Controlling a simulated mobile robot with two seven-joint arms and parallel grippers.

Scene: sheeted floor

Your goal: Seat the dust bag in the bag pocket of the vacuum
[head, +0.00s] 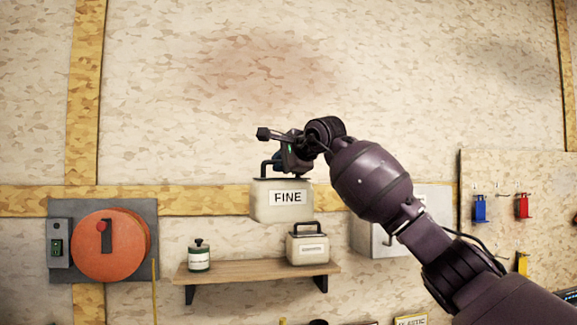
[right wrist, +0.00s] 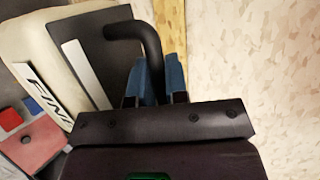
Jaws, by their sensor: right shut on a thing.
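My right gripper is shut on the bag's black handle. In the right wrist view the blue fingers (right wrist: 160,82) close around the dark bent handle (right wrist: 130,30), and the cream bag (right wrist: 40,55) shows at the left. The bag is held above the shelf, in front of the wall. I cannot clearly make out the vacuum or its pocket. My left gripper is not in view.
A wooden shelf (head: 232,272) carries a green-and-white bottle (head: 199,258) and a cream container with a black handle (head: 307,249). An orange disc (head: 112,246) is on a grey panel at left. A pale box (head: 372,240) is partly behind my arm. A pegboard (head: 505,170) is at right.

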